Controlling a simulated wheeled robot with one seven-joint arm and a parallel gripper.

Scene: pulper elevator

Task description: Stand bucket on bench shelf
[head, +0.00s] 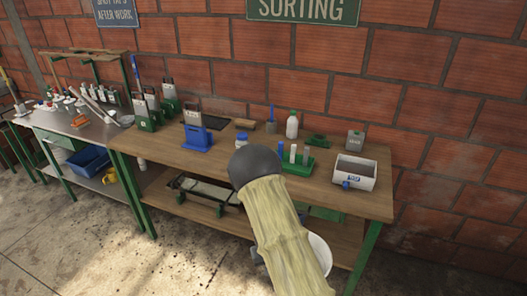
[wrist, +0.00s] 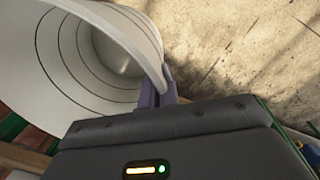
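The white bucket (wrist: 85,50) fills the upper left of the wrist view, tilted, with its open mouth and ringed inside showing. My gripper (wrist: 158,88) is shut on its rim, one finger on each side of the wall. In the head view the bucket (head: 320,254) shows only in part, behind my arm, by the bench's front right. My gripper is mostly hidden there by my arm. The bench's lower wooden shelf (head: 180,207) runs under the worktop. My arm hides its middle, and whether the bucket touches the shelf cannot be told.
A black-framed tray (head: 205,190) lies on the shelf's left part. A green item (head: 326,213) is under the worktop at right. Green bench legs (head: 366,255) stand at the front. The worktop (head: 225,165) holds bottles, a tube rack and a white box (head: 355,172). Open concrete floor lies in front.

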